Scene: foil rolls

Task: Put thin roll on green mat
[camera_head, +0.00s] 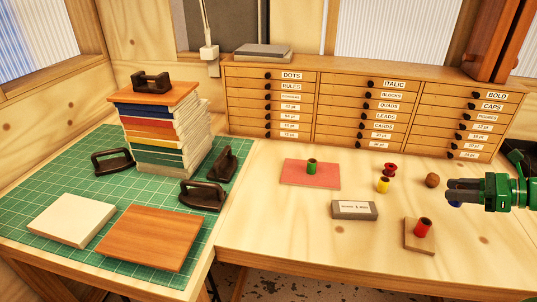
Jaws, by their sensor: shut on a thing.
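The green mat (75,180) is a cutting mat with a pale grid on the left table. My gripper (452,190) is at the right, over the right-hand table, with its dark fingers pointing left. It is shut on a small blue thing (455,204), perhaps a roll, mostly hidden by the fingers. Other small rolls are in view: a green one (312,166) upright on a pink mat (297,178), a yellow one (383,185), a red one (390,169) and another red one (422,228) on a tan board (408,240). I cannot tell which roll counts as thin.
The mat bears a tall book stack (165,135), dark handled weights (112,161), a white block (72,219) and a wooden board (150,238). A grey box (354,210) and a brown ball (432,180) are on the right table. Labelled drawers (365,108) line the back.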

